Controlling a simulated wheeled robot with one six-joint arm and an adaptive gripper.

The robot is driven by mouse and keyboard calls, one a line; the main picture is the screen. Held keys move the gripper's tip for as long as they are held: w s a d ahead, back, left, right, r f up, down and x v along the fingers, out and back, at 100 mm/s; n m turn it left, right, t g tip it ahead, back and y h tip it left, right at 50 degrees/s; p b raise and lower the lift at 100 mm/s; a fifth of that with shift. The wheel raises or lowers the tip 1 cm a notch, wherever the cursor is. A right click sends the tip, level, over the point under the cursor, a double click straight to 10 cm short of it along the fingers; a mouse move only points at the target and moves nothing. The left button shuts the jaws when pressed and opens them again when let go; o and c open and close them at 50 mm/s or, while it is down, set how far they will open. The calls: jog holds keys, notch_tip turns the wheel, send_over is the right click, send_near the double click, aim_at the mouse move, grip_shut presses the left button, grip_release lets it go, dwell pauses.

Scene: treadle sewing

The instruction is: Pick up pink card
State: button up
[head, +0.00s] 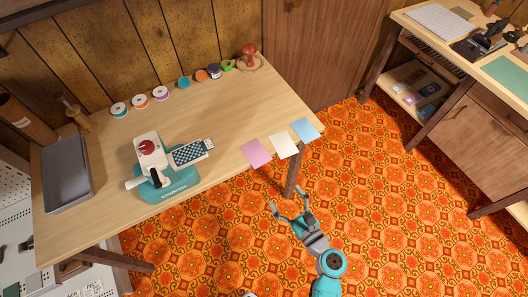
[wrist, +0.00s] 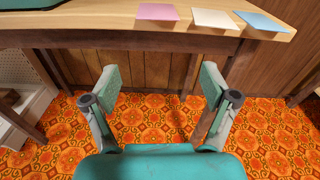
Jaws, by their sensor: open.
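The pink card (head: 256,153) lies flat at the front edge of the wooden table, left of a cream card (head: 284,145) and a blue card (head: 305,129). In the wrist view the pink card (wrist: 158,12) is at the top, its near edge at the table's front edge. My gripper (head: 290,204) is open and empty, in front of the table and apart from the cards. In the wrist view its two fingers (wrist: 160,82) are spread wide, below the tabletop in the picture, with the floor and table legs behind them.
The table (head: 235,120) holds a teal and white sewing machine (head: 165,175), a grey tray (head: 67,172) and several thread spools along the back, with a mushroom-like pincushion (head: 249,55). A table leg (head: 296,170) stands below the cards. Orange patterned floor is open in front.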

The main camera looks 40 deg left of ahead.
send_near(256, 153)
jog(key=shift+g+y, duration=0.4)
jog(key=shift+w+f+x, duration=0.1)
jog(key=shift+f+x, duration=0.05)
jog(key=shift+x, duration=1)
jog(key=shift+w+f+x, duration=0.1)
jog(key=shift+w+x, duration=0.05)
jog(key=shift+x, duration=1.05)
jog(key=shift+d, duration=0.15)
jog(key=c, duration=0.5)
